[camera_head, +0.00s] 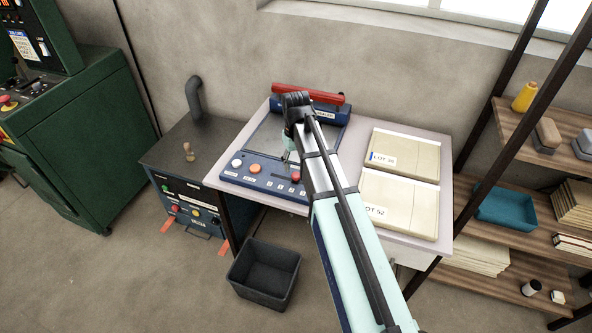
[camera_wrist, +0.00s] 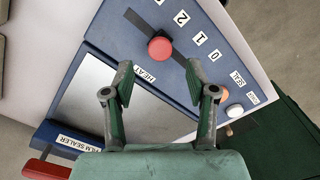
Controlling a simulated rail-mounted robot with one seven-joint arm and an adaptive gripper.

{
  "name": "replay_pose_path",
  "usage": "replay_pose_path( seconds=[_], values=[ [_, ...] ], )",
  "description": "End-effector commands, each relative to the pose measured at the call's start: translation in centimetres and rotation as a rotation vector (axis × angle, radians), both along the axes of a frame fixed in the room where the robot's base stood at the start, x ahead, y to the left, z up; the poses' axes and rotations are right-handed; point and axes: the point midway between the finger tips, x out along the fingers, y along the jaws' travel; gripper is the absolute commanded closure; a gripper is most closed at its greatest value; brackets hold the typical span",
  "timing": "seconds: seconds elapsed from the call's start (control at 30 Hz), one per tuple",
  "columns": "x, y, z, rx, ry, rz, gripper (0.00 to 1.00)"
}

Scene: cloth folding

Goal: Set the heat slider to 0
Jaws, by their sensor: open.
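The heat slider's round red knob (camera_wrist: 160,48) stands on a dark slot in the blue control panel (camera_wrist: 110,30) of the film sealer. It is beside the printed 2, seemingly a little toward the 1. The 0 mark (camera_wrist: 215,55) is farther down and right in the wrist view. The knob also shows at the panel's right side in the head view (camera_head: 296,177). My gripper (camera_wrist: 158,80) is open and empty, with its fingers apart. In the wrist view the knob appears just beyond the fingertips, and I see no contact. My arm partly hides the panel's right end in the head view.
A red sealing bar (camera_head: 308,94) lies at the sealer's back. White and orange buttons (camera_head: 255,169) are on the panel's left. A dark bin (camera_head: 264,272) stands on the floor.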

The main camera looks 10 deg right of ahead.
Motion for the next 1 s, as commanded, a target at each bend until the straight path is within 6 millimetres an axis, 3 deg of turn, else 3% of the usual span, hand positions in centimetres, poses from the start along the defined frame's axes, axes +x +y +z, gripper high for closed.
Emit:
replay_pose_path(
  seconds=[0.3,0.77,0.93,1.0],
  values=[
    [0.0,0.0,-3.9,0.0,0.002,0.0,0.43],
    [0.0,0.0,-4.9,0.0,-0.001,0.0,0.43],
    [0.0,0.0,-4.9,0.0,0.0,0.0,0.99],
    [0.0,0.0,-4.9,0.0,0.0,0.0,1.0]
  ],
)
